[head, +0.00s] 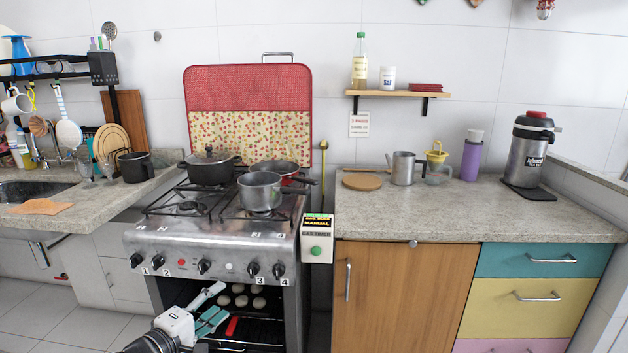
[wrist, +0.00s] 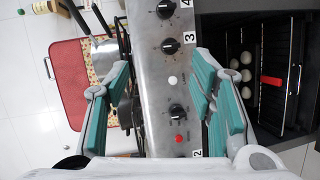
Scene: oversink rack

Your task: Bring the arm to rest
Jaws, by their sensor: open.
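My gripper (head: 209,306) is in the lower left of the head view, in front of the stove's open oven. In the wrist view my gripper (wrist: 163,100) is open, with its teal-padded fingers wide apart and nothing between them. The stove's steel knob panel (wrist: 150,75) shows behind the gap between the fingers. My arm reaches in from the bottom edge of the head view. Most of the arm is out of view.
The oven (head: 262,320) is open, with several pale round pieces (head: 240,300) and a red-handled item (head: 232,326) inside. Pots, including a steel saucepan (head: 260,191), stand on the stove. A stone counter (head: 480,215) is to the right and a sink (head: 30,191) to the left.

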